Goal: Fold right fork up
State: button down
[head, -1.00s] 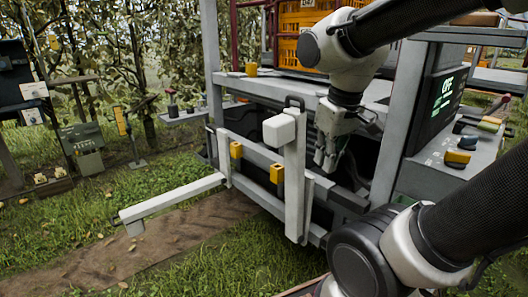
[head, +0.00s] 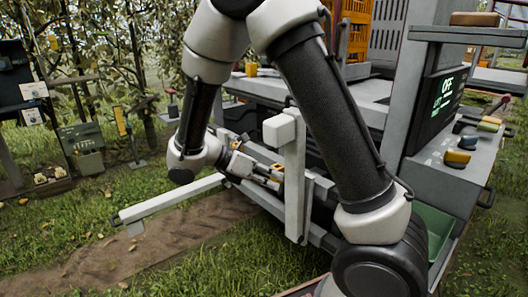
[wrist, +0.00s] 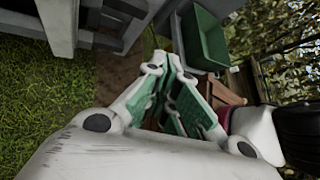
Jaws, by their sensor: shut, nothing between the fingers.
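Two light grey forks are on the front of the grey cart (head: 400,110). One fork (head: 170,200) lies folded out level over the grass and dirt, pointing left. The other fork (head: 294,170) stands upright at the right, with a white block (head: 280,131) at its top. My gripper (head: 274,180) is shut and empty, just left of the upright fork by the yellow latches on the crossbar. I cannot tell whether it touches anything. In the wrist view, my gripper's green-padded fingers (wrist: 164,62) are together, with neither fork clearly identifiable. My arm hides part of the crossbar and the level fork's hinge.
A control panel (head: 449,91) reading OFF is at the right, above a shelf with coloured knobs. A green bin (wrist: 205,38) also shows in the head view (head: 436,228). Orange crates (head: 355,32) sit on the cart. Grass and a dirt track are open at the front left.

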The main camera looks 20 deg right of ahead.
aim_at(271, 147)
jog(key=w+a+n+t+h, duration=0.6)
jog(key=w+a+n+t, duration=0.4)
jog(key=n, duration=0.9)
jog(key=w+d+g, duration=0.2)
jog(key=w+d, duration=0.3)
jog(key=d, duration=0.9)
jog(key=shift+r, duration=0.45)
jog(key=shift+w+d, duration=0.1)
